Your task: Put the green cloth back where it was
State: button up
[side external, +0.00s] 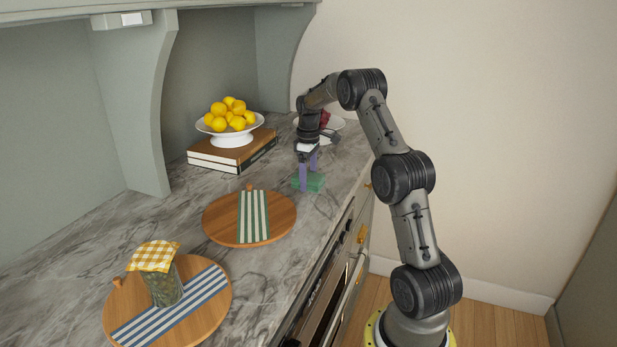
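A small green item (314,184) lies on the marble counter near its front edge; it is too small to tell whether it is a cloth. A green-and-white striped cloth (254,217) lies across the middle round wooden board (221,224). My gripper (308,179) points down at the small green item, its two purple fingers apart with a gap between them. The near fingertip overlaps the green item in this view; whether it touches it cannot be told. No object shows held between the fingers.
A nearer round board (206,324) bears a blue-striped cloth and a jar (166,286) with a yellow checked cover. Behind stand books (226,160) under a white bowl of lemons (230,139). A white plate (336,124) with something red sits near my wrist. Counter between the boards is clear.

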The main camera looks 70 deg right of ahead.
aim_at(308, 176)
jog(key=shift+o, duration=0.9)
notch_tip(308, 176, up, 12)
jog(key=s+a+r+t, duration=0.1)
jog(key=a+r, duration=0.2)
jog(key=a, duration=0.4)
jog(key=s+a+r+h, duration=0.1)
jog(key=a+r, duration=0.2)
jog(key=a, duration=0.4)
jog(key=s+a+r+t, duration=0.1)
jog(key=a+r, duration=0.2)
jog(key=a, duration=0.4)
jog(key=s+a+f+t, duration=0.1)
jog(key=s+a+f, duration=0.2)
jog(key=s+a, duration=0.5)
jog(key=s+a+f+t+y, duration=0.1)
jog(key=s+a+f, duration=0.3)
jog(key=s+a, duration=0.5)
jog(key=shift+s+t, duration=0.15)
jog(key=shift+t, duration=0.65)
jog(key=shift+f, duration=0.1)
